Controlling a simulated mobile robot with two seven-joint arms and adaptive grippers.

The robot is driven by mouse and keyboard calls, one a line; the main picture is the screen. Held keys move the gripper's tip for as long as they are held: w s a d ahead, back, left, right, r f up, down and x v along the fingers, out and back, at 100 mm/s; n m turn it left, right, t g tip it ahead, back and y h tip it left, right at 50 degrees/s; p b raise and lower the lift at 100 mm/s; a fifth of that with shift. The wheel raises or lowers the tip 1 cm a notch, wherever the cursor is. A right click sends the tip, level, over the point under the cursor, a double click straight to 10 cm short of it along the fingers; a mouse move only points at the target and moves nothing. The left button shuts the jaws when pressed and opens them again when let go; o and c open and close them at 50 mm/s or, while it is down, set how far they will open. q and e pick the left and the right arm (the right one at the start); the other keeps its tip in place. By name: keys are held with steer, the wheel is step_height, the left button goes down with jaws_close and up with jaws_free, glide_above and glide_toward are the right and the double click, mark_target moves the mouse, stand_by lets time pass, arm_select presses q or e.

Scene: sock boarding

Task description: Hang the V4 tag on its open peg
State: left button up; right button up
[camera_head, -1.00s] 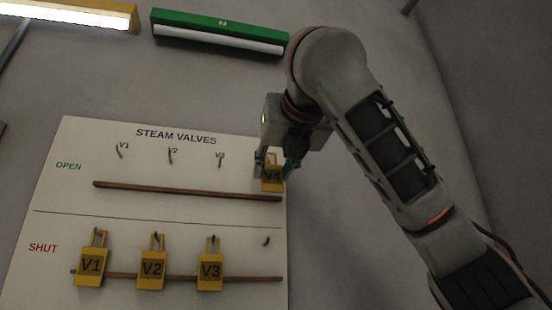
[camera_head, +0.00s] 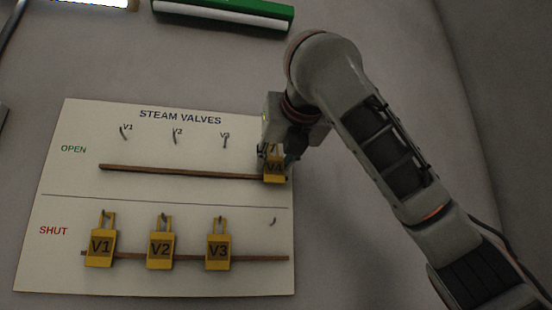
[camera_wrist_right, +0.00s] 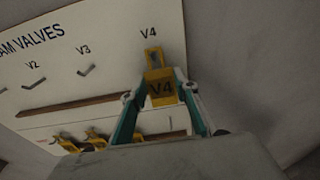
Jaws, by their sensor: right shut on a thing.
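The yellow V4 tag (camera_head: 274,170) is at the right end of the OPEN row on the white board. My right gripper (camera_head: 274,155) is at the tag's top and covers the spot where the V4 open peg belongs. In the right wrist view the gripper (camera_wrist_right: 160,98) is shut on the V4 tag (camera_wrist_right: 161,91), its loop up, just below the printed V4 label. I cannot tell whether the loop is around the peg. The V4 peg in the SHUT row (camera_head: 273,221) is bare. My left gripper is not in view.
The V1 tag (camera_head: 101,247), V2 tag (camera_head: 160,250) and V3 tag (camera_head: 218,251) hang on SHUT pegs. The other OPEN pegs are bare. A wooden rail (camera_head: 180,171) runs below the OPEN row, another (camera_head: 190,259) behind the SHUT tags.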

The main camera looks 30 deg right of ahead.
stand_by(0.4)
steer(key=o, duration=0.8)
steer(key=shift+s, duration=0.1)
steer(key=v, duration=1.2)
